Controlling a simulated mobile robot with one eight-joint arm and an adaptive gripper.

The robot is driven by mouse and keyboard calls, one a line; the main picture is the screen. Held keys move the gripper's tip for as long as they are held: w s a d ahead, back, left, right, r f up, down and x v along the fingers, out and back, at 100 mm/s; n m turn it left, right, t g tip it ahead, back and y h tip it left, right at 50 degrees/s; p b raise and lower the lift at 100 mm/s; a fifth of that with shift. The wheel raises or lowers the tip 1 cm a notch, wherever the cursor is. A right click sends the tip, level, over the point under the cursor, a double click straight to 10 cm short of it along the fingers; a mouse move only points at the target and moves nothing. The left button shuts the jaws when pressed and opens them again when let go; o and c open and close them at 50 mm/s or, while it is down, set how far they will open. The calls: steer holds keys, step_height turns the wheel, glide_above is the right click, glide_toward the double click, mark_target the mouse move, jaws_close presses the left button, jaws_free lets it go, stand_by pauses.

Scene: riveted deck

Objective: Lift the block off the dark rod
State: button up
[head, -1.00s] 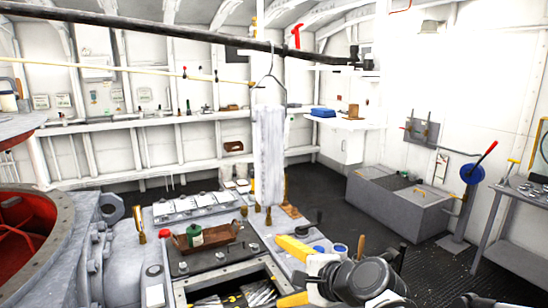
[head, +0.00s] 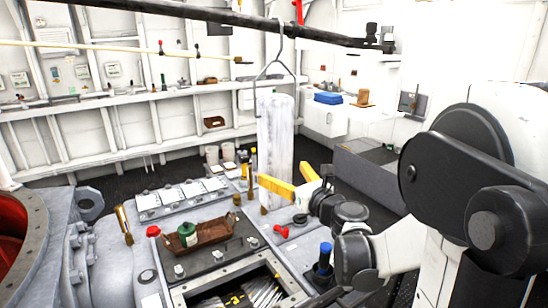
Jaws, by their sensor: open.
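The dark rod (head: 205,17) runs across the top of the head view, sloping down to the right. A wire hanger (head: 280,45) hooks over it, with a long white-grey cloth-like piece (head: 275,125) hanging below. I see no plain block on the rod; this hanging piece is the only thing I clearly see hung from it. My gripper (head: 283,171) has yellow fingers spread apart, with nothing between them. It is well below the rod and overlaps the lower right part of the hanging piece in the picture. I cannot tell whether they touch.
A grey machine top below bears a brown tray (head: 222,234) with a green canister (head: 188,234), and an open bin (head: 255,283) of metal pieces. A brush (head: 124,224) stands at left. A blue box (head: 328,98) sits on the back shelf. A thin yellow rod (head: 100,46) crosses upper left.

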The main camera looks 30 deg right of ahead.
steer(key=w, duration=0.4)
steer(key=shift+a+f+b, duration=0.1)
steer(key=shift+a+b, duration=0.05)
steer(key=shift+b, duration=0.2)
steer(key=c, duration=1.4)
steer(key=shift+r, duration=0.2)
